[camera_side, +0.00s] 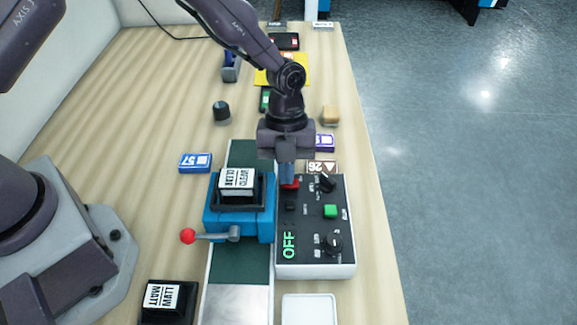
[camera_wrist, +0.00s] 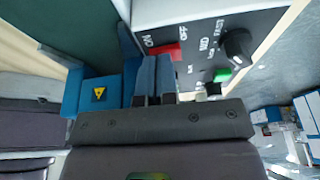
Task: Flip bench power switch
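The control box (camera_side: 315,262) is a grey-topped white box at the right of the bench, with a green OFF readout (camera_side: 289,245). Its red power switch (camera_side: 291,184) is near its far left corner, partly hidden by my gripper (camera_side: 287,180). In the wrist view the red switch (camera_wrist: 167,51) lies between ON and OFF labels, just past the tips of my gripper (camera_wrist: 156,60). The blue fingers are together with nothing seen between them. They point down at the switch; I cannot tell whether they touch it.
The box also carries a green button (camera_side: 330,211) and black knobs (camera_side: 333,243). Left of it stands the blue laminator (camera_side: 240,225) with a red-balled lever (camera_side: 188,236). A blue card box (camera_side: 195,162) lies farther left. The right bench edge is close.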

